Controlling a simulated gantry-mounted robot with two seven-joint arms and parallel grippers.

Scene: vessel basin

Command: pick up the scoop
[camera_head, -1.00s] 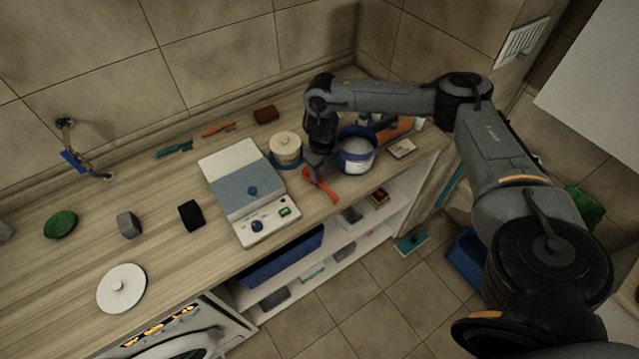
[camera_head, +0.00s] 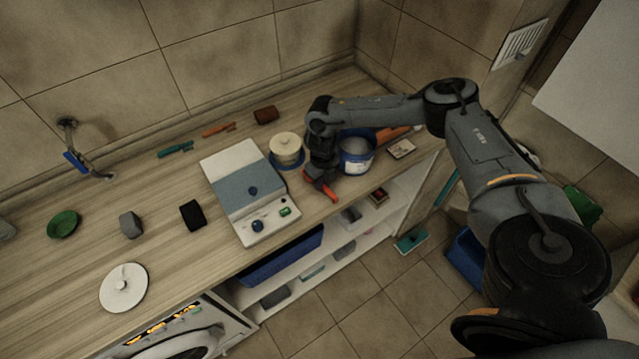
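A red long-handled object (camera_head: 327,190), which looks like the scoop, lies on the counter right of the scale, near the front edge. My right gripper (camera_head: 314,174) points down over its rear end and hides that part. The fingertips are too dark and small to show whether they are open or shut, or whether they touch it. My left gripper is not in view.
A blue tub with pale contents (camera_head: 356,158) stands right beside my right gripper. A cream lidded jar (camera_head: 286,147) is close on its left. The scale (camera_head: 248,190) stands further left. The left counter holds a white lid (camera_head: 124,290) and scattered small items.

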